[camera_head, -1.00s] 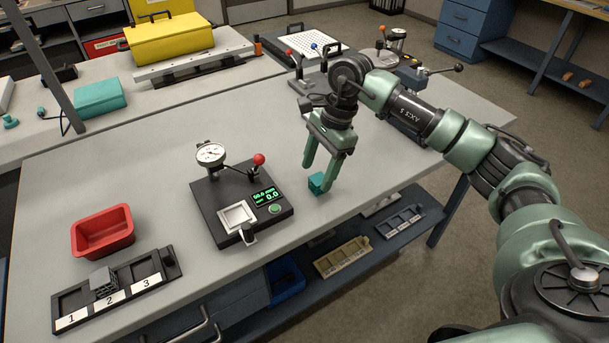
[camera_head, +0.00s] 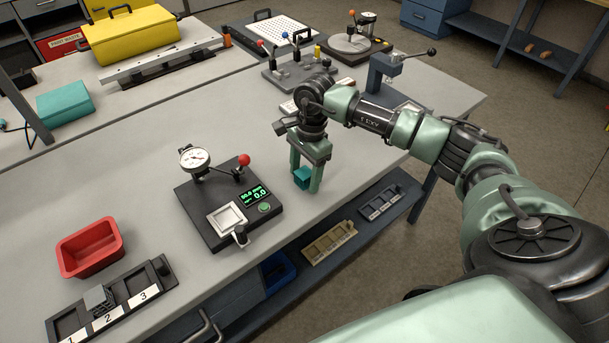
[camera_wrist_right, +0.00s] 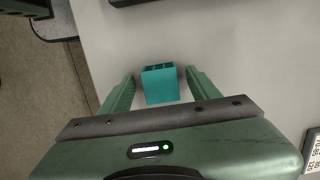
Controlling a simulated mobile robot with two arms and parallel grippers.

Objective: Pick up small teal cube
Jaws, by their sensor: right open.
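The small teal cube (camera_head: 302,178) stands on the grey table near its front edge, to the right of the gauge device. My right gripper (camera_head: 305,185) points down over it, with one finger on each side of the cube. In the right wrist view the teal cube (camera_wrist_right: 160,83) shows between the two open fingers of my right gripper (camera_wrist_right: 160,88), with a gap on either side. Part of the cube is hidden behind a finger in the head view. My left gripper is not in view.
A black gauge device (camera_head: 222,235) with a red-knobbed lever stands left of the cube. A red bin (camera_head: 90,250) and a numbered tray (camera_head: 125,300) holding a grey lattice block (camera_head: 98,298) are further left. A blue clamp stand (camera_head: 382,75) is behind my right arm.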

